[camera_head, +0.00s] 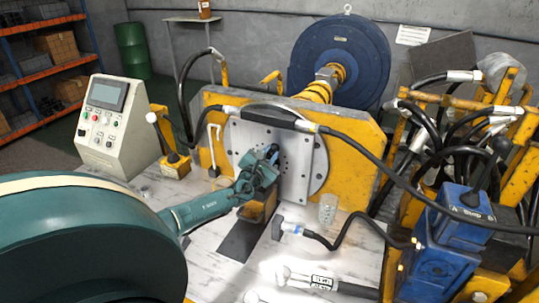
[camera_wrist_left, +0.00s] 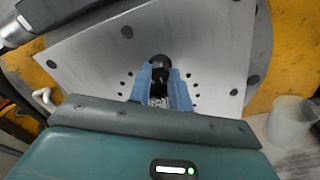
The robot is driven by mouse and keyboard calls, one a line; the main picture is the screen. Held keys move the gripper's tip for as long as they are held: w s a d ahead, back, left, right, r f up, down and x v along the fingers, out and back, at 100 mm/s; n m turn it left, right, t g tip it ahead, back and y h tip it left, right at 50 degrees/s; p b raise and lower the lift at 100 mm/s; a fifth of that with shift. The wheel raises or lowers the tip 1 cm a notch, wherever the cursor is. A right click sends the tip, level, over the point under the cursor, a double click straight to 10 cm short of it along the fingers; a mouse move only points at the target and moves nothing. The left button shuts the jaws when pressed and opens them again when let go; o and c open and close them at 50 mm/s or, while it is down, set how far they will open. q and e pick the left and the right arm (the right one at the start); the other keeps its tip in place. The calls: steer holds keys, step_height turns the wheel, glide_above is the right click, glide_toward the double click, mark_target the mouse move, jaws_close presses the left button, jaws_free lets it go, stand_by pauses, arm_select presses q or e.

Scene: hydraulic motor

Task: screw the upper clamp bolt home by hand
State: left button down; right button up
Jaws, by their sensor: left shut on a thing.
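My left gripper (camera_head: 268,156) reaches from the left to the front of a grey metal plate (camera_head: 305,168) on a yellow stand. In the left wrist view its two blue fingers (camera_wrist_left: 162,80) are shut on a small dark bolt (camera_wrist_left: 160,74). The bolt is in front of a dark round opening in the plate (camera_wrist_left: 205,45), near its middle. I cannot tell how deep the bolt sits, as the fingers cover much of it. My right gripper is not in view.
A black hose (camera_head: 360,150) crosses in front of the plate. A clear cup (camera_head: 327,208) stands on the pale bench to the right, and a hose end (camera_head: 290,229) lies nearer. A control box (camera_head: 110,125) is at the left; a blue valve unit (camera_head: 445,240) is at the right.

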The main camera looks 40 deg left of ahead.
arm_select(q)
steer(key=c, duration=1.3)
jaws_free()
steer(key=p+v, duration=0.1)
steer(key=v, duration=1.2)
steer(key=shift+s+p, duration=0.15)
steer(key=shift+p, duration=0.15)
